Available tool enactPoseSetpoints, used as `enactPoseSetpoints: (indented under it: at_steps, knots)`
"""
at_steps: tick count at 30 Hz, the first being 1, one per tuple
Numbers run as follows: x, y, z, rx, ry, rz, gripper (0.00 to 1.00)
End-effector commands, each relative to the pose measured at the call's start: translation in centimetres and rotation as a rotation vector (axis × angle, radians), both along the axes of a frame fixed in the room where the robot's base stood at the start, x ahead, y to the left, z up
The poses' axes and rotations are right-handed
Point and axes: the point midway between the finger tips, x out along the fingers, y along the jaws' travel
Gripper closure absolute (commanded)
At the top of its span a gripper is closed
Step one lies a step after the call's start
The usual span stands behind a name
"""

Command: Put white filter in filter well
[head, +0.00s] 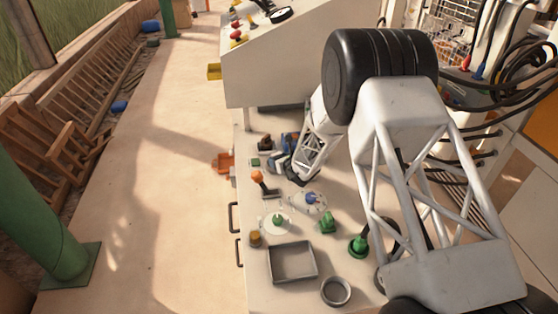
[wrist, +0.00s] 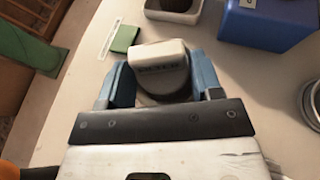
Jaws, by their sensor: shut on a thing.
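The white filter (wrist: 160,62) is a rounded white block with raised lettering on its face. In the wrist view it sits between the two blue fingers of my gripper (wrist: 164,84), which is shut on it. Its lower part is dark and partly hidden by the gripper. A white-rimmed dark square opening (wrist: 174,16), which looks like the filter well, is beyond the filter at the top edge, apart from it and cut off by the frame.
A blue box (wrist: 265,24) stands right of the opening, and a flat green block (wrist: 125,38) lies to the left. In the head view, an orange-knobbed lever (head: 257,178), glass domes (head: 309,201), a square tray (head: 273,263) and a grey ring (head: 336,303) stand nearer.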

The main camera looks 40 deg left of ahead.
Motion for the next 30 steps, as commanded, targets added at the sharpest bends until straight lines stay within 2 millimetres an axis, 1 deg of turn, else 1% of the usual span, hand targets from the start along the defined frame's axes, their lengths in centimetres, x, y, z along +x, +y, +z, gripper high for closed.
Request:
enactPoseSetpoints:
  at_steps: [5,15,16,19,25,29,30]
  knots:
    - [0.0,0.0,-0.1,0.0,0.0,0.0,0.67]
    - [0.0,0.0,-0.9,-0.001,0.002,0.0,0.68]
    - [0.0,0.0,-1.0,-0.002,0.002,0.0,0.38]
    - [-0.1,-0.1,-1.1,-0.003,0.003,-0.001,0.22]
    - [-0.1,-0.1,-1.1,-0.005,0.006,0.0,0.21]
    - [-0.2,-0.1,-0.5,-0.005,0.006,0.0,0.21]
    - [-0.2,-0.4,-0.5,-0.006,0.006,-0.002,0.15]
